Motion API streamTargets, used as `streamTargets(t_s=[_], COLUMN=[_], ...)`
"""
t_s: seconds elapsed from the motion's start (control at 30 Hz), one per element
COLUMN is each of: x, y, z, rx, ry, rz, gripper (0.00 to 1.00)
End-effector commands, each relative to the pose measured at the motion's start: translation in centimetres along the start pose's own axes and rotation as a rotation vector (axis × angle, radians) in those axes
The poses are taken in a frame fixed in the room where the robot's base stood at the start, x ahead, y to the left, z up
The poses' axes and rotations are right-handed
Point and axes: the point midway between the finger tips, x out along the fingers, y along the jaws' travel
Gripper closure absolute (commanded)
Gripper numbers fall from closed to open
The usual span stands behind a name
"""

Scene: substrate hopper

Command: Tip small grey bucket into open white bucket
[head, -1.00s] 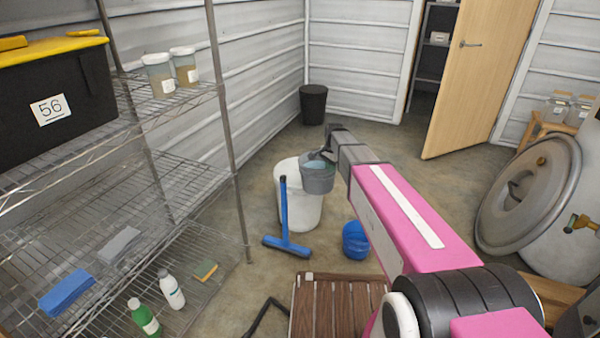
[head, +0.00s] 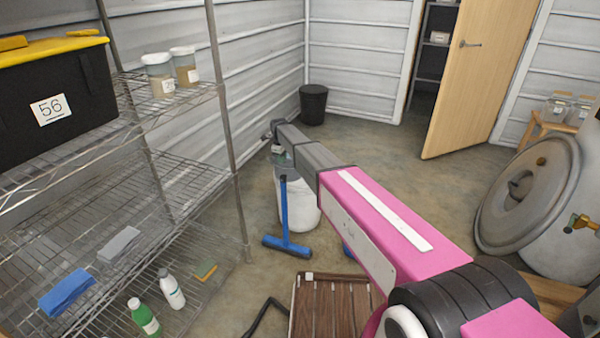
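The open white bucket (head: 304,205) stands on the floor left of centre, and my arm covers its upper right part. My gripper (head: 274,142) is above the white bucket's far left side, at the end of my outstretched arm. The small grey bucket (head: 282,159) shows only as a small grey part just below my gripper, over the white bucket's rim. The rest of it is hidden behind my arm, so I cannot see its tilt or contents. It hangs with the gripper, whose fingers are mostly hidden.
A blue squeegee (head: 286,225) stands in front of the white bucket. A blue bucket (head: 348,251) is mostly hidden behind my arm. A wire shelf (head: 185,190) is close on the left; a wooden slatted piece (head: 325,305) is in front. Floor is clear towards the door (head: 480,80).

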Motion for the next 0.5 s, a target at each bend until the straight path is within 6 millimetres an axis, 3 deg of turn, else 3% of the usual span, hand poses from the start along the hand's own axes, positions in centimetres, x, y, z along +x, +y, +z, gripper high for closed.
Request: streamTargets(t_s=[0.03,0.2,0.5], x=[0.2,0.8,1.8], y=[-0.4,-0.3,0.3], z=[1.9,6.6,13.3], rx=[0.044,0.218,0.475], ry=[0.003,0.017,0.041], rz=[-0.006,-0.014,-0.023], gripper=[1.00,1.00,1.00])
